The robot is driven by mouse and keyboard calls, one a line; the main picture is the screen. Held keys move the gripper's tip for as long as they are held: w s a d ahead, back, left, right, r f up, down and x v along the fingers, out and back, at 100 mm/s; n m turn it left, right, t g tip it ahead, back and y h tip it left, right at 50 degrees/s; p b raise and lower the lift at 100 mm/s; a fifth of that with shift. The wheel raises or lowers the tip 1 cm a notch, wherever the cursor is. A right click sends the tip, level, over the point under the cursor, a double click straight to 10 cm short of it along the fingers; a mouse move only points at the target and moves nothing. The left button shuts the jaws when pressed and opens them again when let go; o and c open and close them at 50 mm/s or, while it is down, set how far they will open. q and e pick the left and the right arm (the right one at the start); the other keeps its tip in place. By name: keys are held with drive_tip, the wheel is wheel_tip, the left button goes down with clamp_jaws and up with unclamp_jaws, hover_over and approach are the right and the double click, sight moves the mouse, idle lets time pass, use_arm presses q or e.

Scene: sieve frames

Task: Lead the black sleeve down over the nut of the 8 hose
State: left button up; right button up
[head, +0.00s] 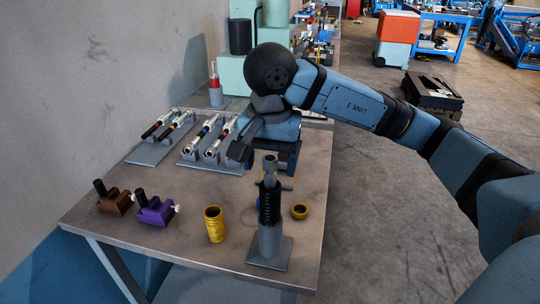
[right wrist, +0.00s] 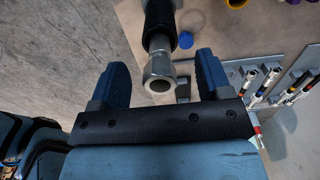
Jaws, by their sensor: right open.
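A hose end stands upright in a grey stand (head: 281,256) at the front right of the table. The black sleeve (head: 270,203) is around it below the top; it also shows in the right wrist view (right wrist: 160,27). The silver nut (right wrist: 158,68) is at the hose's top end, its open end facing the wrist camera, and sticks out clear of the sleeve. My right gripper (right wrist: 162,66) is open, with one finger on each side of the nut and gaps on both sides. No number on the hose is legible. My left gripper is out of view.
A brown block (head: 114,202) and purple block (head: 155,211) sit at the left. Racks with hose ends (head: 210,165) stand behind. A wall bounds the left.

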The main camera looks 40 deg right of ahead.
drive_tip(key=shift+f, duration=0.15)
drive_tip(key=shift+r, duration=0.6)
use_arm(q)
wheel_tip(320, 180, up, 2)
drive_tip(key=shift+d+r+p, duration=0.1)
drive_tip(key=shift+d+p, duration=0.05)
drive_tip(key=shift+p, duration=0.9)
use_arm(e)
wheel_tip(320, 180, up, 13)
